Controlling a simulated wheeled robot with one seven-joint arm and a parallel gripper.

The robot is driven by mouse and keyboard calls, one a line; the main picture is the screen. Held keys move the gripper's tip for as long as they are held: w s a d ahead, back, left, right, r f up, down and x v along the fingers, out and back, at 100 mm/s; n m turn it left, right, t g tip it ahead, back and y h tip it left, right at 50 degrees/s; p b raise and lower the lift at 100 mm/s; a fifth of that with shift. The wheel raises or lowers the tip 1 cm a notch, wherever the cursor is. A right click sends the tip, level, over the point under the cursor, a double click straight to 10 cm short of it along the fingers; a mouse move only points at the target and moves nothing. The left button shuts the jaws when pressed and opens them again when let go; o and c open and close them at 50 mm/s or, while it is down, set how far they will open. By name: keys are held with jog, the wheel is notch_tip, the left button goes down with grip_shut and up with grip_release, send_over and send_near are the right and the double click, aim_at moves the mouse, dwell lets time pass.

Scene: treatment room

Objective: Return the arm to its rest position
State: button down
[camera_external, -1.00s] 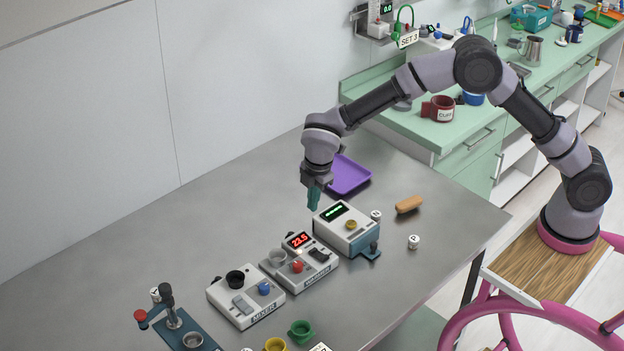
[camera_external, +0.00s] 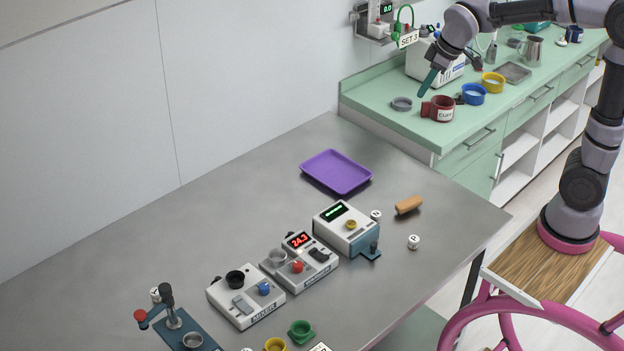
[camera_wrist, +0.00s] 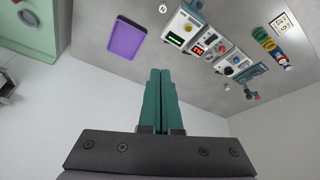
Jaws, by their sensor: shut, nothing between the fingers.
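My gripper (camera_external: 429,83) is raised in the external view, over the front of the green counter, above and left of a red cup (camera_external: 441,108). Its teal fingers are shut with nothing between them. In the wrist view the fingers (camera_wrist: 159,100) lie side by side and point toward the metal table. My arm reaches in from the upper right, from its base beside the table.
The metal table (camera_external: 130,235) holds a purple tray (camera_external: 337,171), a mixer (camera_external: 245,296), a device reading 24.3 (camera_external: 300,262) and a white-and-blue box (camera_external: 346,228). The green counter (camera_external: 375,95) bears a grey dish (camera_external: 402,103), a blue cup (camera_external: 473,94) and a yellow cup (camera_external: 493,82).

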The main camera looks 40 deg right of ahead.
jog(key=s+d+m+t, duration=0.1)
jog(key=s+d+m, duration=0.3)
jog(key=s, duration=0.5)
jog(key=s+d+r+m+t, duration=0.1)
jog(key=s+d+m+t, duration=0.1)
jog(key=s+d+m, duration=0.3)
jog(key=s+d, duration=0.2)
jog(key=s, duration=0.2)
jog(key=shift+s+d+r+m, duration=0.2)
jog(key=shift+s+d+m, duration=0.05)
jog(key=shift+d+m, duration=0.1)
dwell(1.1)
